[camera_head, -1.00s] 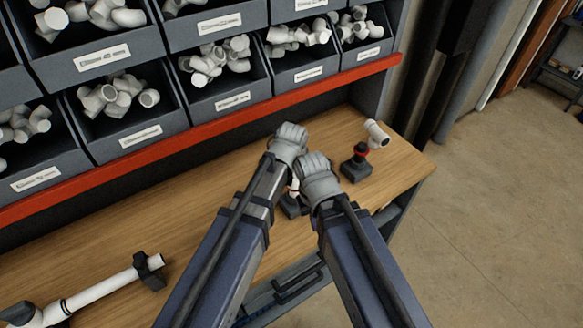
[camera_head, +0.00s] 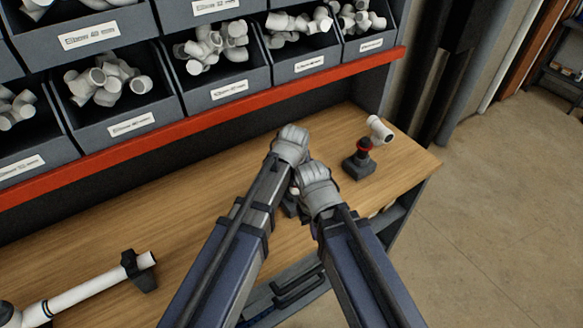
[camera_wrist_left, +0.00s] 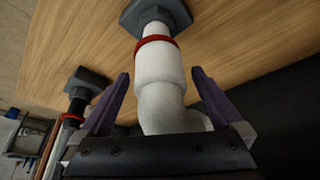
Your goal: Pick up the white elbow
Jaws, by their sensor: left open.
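The white elbow (camera_wrist_left: 165,95) fills the middle of the left wrist view. It sits on a dark stand (camera_wrist_left: 155,14), with a red ring (camera_wrist_left: 158,40) at the joint. My left gripper (camera_wrist_left: 160,77) is open, with one finger on each side of the elbow; I cannot tell if they touch it. In the head view my left gripper (camera_head: 291,145) is over the bench, its fingers hidden below the hand. My right gripper (camera_head: 316,183) is close beside it, its fingers also hidden. Only a sliver of white shows between the hands.
A second stand with a red ring (camera_head: 359,162) and a loose white fitting (camera_head: 380,129) are to the right on the wooden bench (camera_head: 180,220). A white pipe (camera_head: 90,292) with a black clamp lies at left. Bins (camera_head: 130,124) of fittings and a red rail (camera_head: 210,121) run behind.

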